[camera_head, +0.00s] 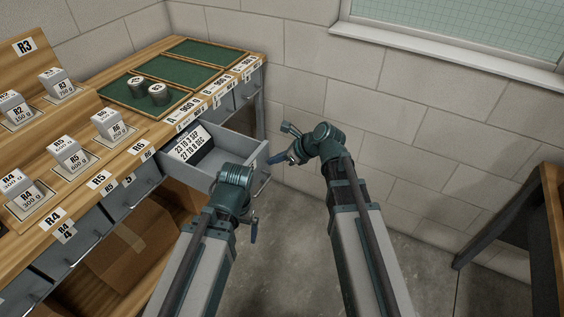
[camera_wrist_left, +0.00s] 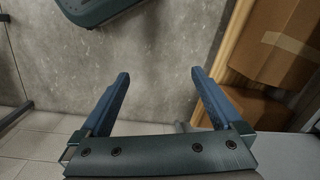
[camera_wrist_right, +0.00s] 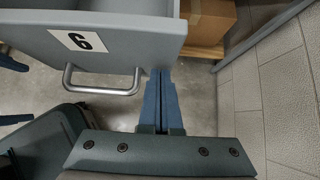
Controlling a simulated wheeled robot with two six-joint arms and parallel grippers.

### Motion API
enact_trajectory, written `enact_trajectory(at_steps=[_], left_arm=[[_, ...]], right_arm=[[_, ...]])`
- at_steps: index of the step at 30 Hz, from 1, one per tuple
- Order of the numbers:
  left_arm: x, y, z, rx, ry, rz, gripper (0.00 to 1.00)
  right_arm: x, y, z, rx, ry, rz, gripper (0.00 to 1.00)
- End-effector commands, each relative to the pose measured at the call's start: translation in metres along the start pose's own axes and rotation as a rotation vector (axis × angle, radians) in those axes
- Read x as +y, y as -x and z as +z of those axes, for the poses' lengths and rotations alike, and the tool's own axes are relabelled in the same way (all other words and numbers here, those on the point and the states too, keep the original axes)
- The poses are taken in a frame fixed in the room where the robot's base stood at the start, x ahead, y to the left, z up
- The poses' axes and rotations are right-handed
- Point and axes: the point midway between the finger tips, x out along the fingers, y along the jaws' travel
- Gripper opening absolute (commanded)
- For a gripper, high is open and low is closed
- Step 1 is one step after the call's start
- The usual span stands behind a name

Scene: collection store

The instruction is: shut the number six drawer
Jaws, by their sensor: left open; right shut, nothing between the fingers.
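The number six drawer (camera_head: 236,150) is grey and stands pulled out from the wooden counter, with a printed card (camera_head: 190,145) inside. In the right wrist view its front (camera_wrist_right: 125,38) carries a white label with a 6 and a metal bar handle (camera_wrist_right: 102,90). My right gripper (camera_head: 272,160) is shut and empty, close to the front's outer side; in its wrist view the closed fingers (camera_wrist_right: 161,80) lie just right of the handle. Whether they touch the front, I cannot tell. My left gripper (camera_head: 253,232) is open and empty, low in front of the counter; its spread fingers (camera_wrist_left: 160,85) have bare floor between them.
The counter (camera_head: 115,165) holds weight blocks on plates and green trays (camera_head: 165,75) with two round canisters. Cardboard boxes (camera_head: 130,240) sit below it. A block wall (camera_head: 400,120) stands behind, and a dark table (camera_head: 525,220) is at the right. Floor between is clear.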

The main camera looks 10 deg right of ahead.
Motion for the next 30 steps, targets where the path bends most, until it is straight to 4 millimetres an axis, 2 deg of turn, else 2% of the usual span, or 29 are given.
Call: enact_trajectory(at_steps=[11,16,20,30], left_arm=[[0.000,0.000,0.000,0.000,0.000,0.000,1.00],[0.000,0.000,0.000,0.000,0.000,0.000,1.00],[0.000,0.000,0.000,0.000,0.000,0.000,1.00],[0.000,0.000,0.000,0.000,0.000,0.000,1.00]], right_arm=[[0.000,-0.001,0.001,0.000,0.000,0.000,0.00],[-0.001,-0.011,0.011,0.000,0.001,0.001,0.00],[-0.002,-0.032,0.032,-0.001,0.003,0.004,0.00],[-0.003,-0.113,0.113,-0.001,0.004,0.004,0.00]])
